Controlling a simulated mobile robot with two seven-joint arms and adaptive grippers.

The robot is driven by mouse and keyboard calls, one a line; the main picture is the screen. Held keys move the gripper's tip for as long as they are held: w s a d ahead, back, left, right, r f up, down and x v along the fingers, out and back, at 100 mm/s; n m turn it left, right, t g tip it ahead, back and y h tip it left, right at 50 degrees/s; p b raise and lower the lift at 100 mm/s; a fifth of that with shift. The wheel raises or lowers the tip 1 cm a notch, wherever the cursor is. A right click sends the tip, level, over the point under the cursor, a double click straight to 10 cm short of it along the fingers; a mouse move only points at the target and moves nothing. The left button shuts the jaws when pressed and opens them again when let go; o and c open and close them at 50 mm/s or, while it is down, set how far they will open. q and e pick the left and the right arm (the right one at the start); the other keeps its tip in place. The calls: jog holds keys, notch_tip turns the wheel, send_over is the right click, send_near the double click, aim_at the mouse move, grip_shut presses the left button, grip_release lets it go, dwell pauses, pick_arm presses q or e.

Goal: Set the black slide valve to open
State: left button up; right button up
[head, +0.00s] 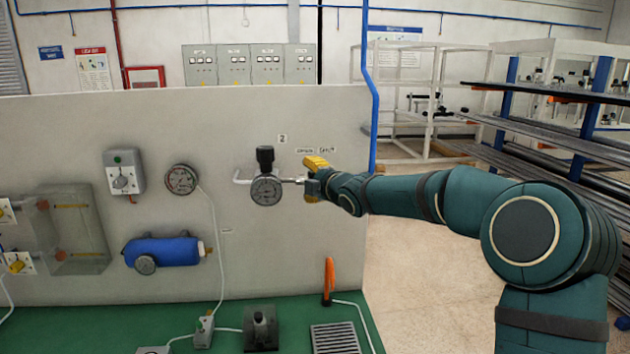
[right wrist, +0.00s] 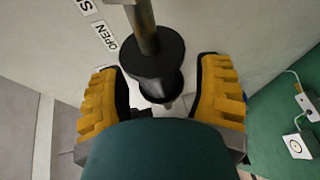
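The black slide valve (right wrist: 152,62) shows in the right wrist view as a round black flanged sleeve on a brass-coloured pipe. A label reading OPEN (right wrist: 105,36) and a partly cut-off label starting with S (right wrist: 84,5) are on the panel beside the pipe. My right gripper (right wrist: 162,90) is open, with one yellow finger on either side of the sleeve; gaps show between fingers and sleeve. In the head view my right gripper (head: 312,181) is at the panel, right of the round gauge (head: 267,190), and hides the valve. My left gripper is not in view.
The upright grey panel (head: 240,120) carries another gauge (head: 182,179), a grey switch box (head: 124,171) and a blue cylinder (head: 165,251). On the green bench (head: 290,310) stand an orange-handled part (head: 329,278) and a drain grate (head: 335,338). A shelving rack is at right.

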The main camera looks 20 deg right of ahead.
jog(key=shift+s+d, duration=0.3)
jog(key=shift+d, duration=0.1)
jog(key=v, duration=1.1)
jog(key=shift+s, duration=0.25)
jog(key=shift+a, duration=0.15)
